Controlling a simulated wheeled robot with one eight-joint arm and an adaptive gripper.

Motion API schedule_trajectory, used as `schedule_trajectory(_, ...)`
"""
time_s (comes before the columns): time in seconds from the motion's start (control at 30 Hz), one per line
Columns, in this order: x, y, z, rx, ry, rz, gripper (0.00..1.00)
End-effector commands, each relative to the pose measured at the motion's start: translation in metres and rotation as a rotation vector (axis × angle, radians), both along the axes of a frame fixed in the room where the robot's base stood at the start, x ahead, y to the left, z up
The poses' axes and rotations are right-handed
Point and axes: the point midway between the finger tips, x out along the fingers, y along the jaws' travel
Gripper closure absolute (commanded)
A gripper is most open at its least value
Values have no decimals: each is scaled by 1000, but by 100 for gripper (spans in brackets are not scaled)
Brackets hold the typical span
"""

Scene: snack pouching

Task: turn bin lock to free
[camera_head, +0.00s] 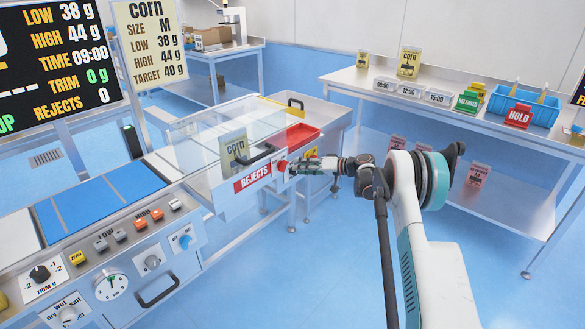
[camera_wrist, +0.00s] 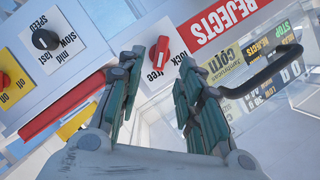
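The bin lock is a red knob (camera_head: 282,165) on the white front panel, right of the red REJECTS label (camera_head: 252,178). In the wrist view the knob (camera_wrist: 160,55) shows between and beyond my fingertips, with "lock" and "free" printed beside it. I cannot tell clearly which word it points to. My gripper (camera_head: 297,167) reaches in from the right at the panel. In the wrist view my gripper (camera_wrist: 158,68) is open, one finger on each side of the knob. No contact with the knob is clear.
A black bin handle (camera_wrist: 262,75) lies close to the right finger in the wrist view. A red bar (camera_wrist: 62,106) and a black speed knob (camera_wrist: 46,40) are left. A red tray (camera_head: 303,134) sits above the panel. A side table (camera_head: 345,80) stands behind on the right.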

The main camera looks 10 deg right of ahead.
Motion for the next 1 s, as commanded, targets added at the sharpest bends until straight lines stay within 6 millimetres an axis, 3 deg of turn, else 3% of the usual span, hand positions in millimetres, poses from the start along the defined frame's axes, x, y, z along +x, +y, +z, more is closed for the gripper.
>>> schedule_trajectory(0.1, -14, -19, 6, 0, 0, -3, 67)
schedule_trajectory(0.33, -29, -39, 13, 1, 1, 0, 67)
schedule_trajectory(0.87, -32, -42, 15, 1, 1, 0, 67)
schedule_trajectory(1.0, -34, -37, 26, -14, 13, -1, 67)
